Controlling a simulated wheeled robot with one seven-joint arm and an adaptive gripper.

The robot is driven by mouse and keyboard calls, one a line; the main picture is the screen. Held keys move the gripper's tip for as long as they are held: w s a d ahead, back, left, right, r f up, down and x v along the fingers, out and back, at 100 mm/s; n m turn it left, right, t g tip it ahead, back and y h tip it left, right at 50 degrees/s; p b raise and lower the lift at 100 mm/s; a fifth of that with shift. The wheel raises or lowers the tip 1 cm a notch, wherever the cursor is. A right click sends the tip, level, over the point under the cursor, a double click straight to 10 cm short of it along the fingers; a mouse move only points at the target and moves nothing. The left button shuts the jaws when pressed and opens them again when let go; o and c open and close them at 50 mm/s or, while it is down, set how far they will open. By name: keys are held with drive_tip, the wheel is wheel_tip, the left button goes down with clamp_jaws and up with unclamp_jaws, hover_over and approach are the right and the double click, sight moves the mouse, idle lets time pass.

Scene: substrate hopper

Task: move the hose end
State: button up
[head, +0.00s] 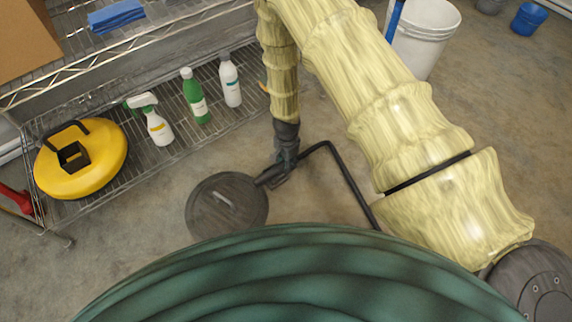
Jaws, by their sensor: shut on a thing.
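My gripper (280,172) is at the end of my yellow-sleeved arm, in the middle of the head view, pointing down. It is shut at the end of a thin black hose (346,178). The hose rises beside the gripper, bends, and runs down to the right until the teal ribbed surface and my arm hide it. The dark fingers and the dark hose end blend together, so the exact grip is hard to make out. A round dark grey disc (215,218) with a pale bar on top is just left of and below the gripper. I cannot tell whether they touch.
A wire shelf (95,178) at left holds a yellow round container (100,165), a spray bottle (158,128), a green bottle (194,98) and a white bottle (231,82). A white bucket (428,40) stands at upper right. A teal ribbed surface (290,275) fills the bottom.

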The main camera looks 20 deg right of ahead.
drive_tip(key=shift+w+d, duration=0.1)
drive_tip(key=shift+w, duration=0.2)
drive_tip(key=f+b, duration=0.1)
drive_tip(key=w+f+b, duration=0.1)
drive_tip(key=shift+d+f, duration=0.15)
drive_tip(key=shift+f, duration=0.4)
drive_tip(key=shift+f, duration=0.15)
drive_tip(key=o, duration=1.1)
drive_tip(key=shift+o, duration=0.2)
drive_tip(key=shift+f+b, duration=0.2)
drive_tip(key=shift+b, duration=0.6)
